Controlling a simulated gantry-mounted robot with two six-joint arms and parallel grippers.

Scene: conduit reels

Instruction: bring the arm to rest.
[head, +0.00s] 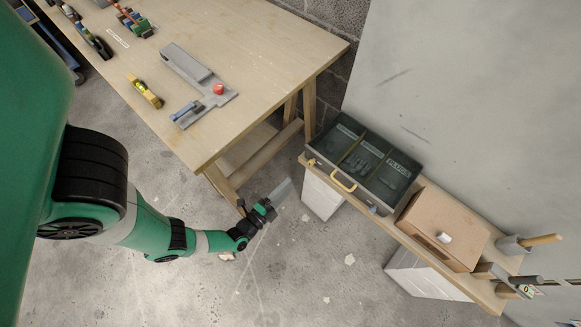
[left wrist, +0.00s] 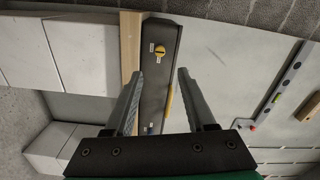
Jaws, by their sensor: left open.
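My left arm is green with black joints and reaches in from the left in the head view. Its gripper (head: 282,190) hangs over the bare floor between the workbench and the low shelf. In the left wrist view the two grey fingers (left wrist: 160,76) stand wide apart with nothing held between them. Beyond them is the dark side of the open case (left wrist: 155,85), with a yellow knob and a yellow handle. The gripper looks apart from it. My right gripper is not in view.
The wooden workbench (head: 255,48) holds a grey tool with a red knob (head: 219,88), a yellow level (head: 144,91) and other tools. The low shelf (head: 470,287) bears the compartmented case (head: 342,174), a brown box (head: 443,228) and rolled items. Open floor lies below my gripper.

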